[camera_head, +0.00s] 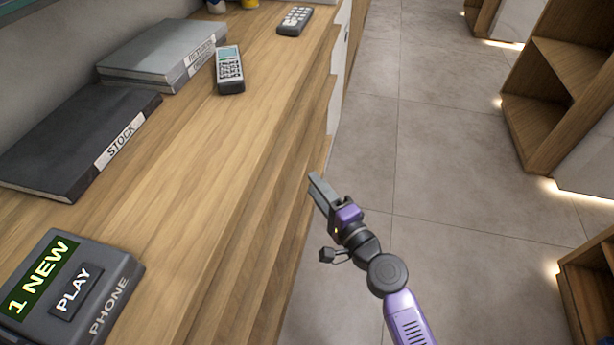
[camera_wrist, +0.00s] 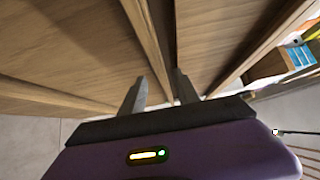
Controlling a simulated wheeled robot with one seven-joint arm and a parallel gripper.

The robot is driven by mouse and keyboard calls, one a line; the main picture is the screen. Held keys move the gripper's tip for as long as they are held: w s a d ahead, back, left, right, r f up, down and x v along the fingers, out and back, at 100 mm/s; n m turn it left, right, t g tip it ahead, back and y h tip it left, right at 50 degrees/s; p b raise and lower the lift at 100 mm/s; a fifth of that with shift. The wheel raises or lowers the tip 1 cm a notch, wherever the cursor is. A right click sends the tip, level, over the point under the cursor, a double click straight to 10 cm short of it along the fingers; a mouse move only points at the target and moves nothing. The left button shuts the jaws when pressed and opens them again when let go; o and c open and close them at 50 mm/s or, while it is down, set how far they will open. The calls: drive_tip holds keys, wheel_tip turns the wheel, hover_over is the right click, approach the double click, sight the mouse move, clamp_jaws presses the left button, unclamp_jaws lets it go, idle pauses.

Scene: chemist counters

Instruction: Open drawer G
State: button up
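No letter G shows in either view, so I cannot tell which front is drawer G. The counter's stepped wooden front (camera_head: 262,250) shows at a steep angle in the head view. My gripper (camera_head: 318,187) is beside this front, over the aisle, pointing toward it. In the wrist view my gripper (camera_wrist: 160,80) is open, its two dark fingers apart. Wooden panels (camera_wrist: 70,45) fill the view ahead of it, with a narrow upright wooden edge (camera_wrist: 150,45) in line with the gap between the fingers. I cannot tell whether the fingers touch wood.
The counter top holds a phone unit (camera_head: 65,290), a black STOCK binder (camera_head: 75,145), grey binders (camera_head: 165,50), a card terminal (camera_head: 229,70) and a remote-like device (camera_head: 294,20). The tiled aisle (camera_head: 440,150) is clear. Wooden shelves (camera_head: 555,80) stand at the right.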

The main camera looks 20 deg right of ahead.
drive_tip(key=w, duration=0.4)
drive_tip(key=shift+w+a, duration=0.3)
drive_tip(key=shift+a, duration=0.1)
clamp_jaws()
idle(1.1)
